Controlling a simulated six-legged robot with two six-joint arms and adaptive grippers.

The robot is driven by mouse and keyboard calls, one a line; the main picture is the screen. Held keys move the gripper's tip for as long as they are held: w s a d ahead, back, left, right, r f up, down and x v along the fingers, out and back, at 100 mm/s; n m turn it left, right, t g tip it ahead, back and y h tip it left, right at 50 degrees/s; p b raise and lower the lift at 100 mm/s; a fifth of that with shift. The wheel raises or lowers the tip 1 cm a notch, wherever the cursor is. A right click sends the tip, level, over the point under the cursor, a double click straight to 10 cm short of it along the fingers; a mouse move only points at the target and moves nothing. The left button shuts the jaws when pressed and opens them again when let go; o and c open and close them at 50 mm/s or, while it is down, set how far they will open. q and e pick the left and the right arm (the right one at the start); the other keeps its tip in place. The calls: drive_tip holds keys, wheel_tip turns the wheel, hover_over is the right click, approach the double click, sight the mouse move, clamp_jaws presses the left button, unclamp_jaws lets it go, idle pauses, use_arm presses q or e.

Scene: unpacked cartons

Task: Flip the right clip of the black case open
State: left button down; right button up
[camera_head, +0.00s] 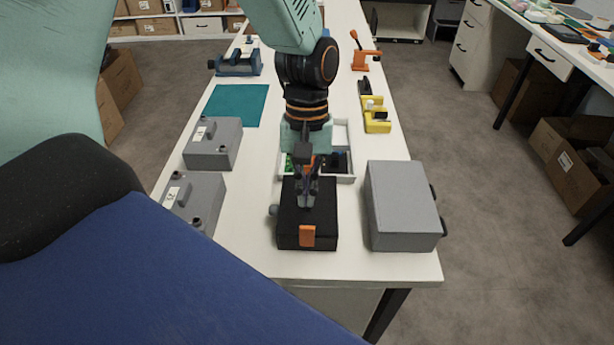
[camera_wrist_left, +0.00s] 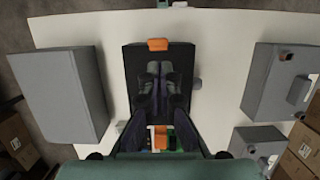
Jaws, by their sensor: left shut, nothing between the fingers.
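The black case (camera_head: 290,226) lies flat near the front edge of the white table. An orange clip (camera_head: 308,237) is on its near side, and it also shows in the wrist view (camera_wrist_left: 158,44). A second orange piece (camera_wrist_left: 160,138) shows at the case's opposite end in the wrist view, partly hemmed by my fingers. I cannot tell which is the right clip or whether either is flipped. My left gripper (camera_head: 310,201) points down over the case lid, shut and empty; its fingers (camera_wrist_left: 159,75) show over the lid. Contact is unclear. My right gripper is out of view.
A grey box (camera_head: 403,205) stands close right of the case. Two grey cases (camera_head: 212,145) (camera_head: 197,198) stand to the left. A white divided tray (camera_head: 346,178) sits just behind the case. A teal mat (camera_head: 236,104) and yellow holders (camera_head: 376,122) lie farther back.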

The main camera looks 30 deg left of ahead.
sight(307, 235)
use_arm(q)
drive_tip(key=x, duration=0.4)
drive_tip(key=shift+w+f+b, duration=0.1)
drive_tip(key=shift+f+b, duration=0.25)
drive_tip(key=shift+b, duration=0.05)
drive_tip(key=shift+w, duration=0.1)
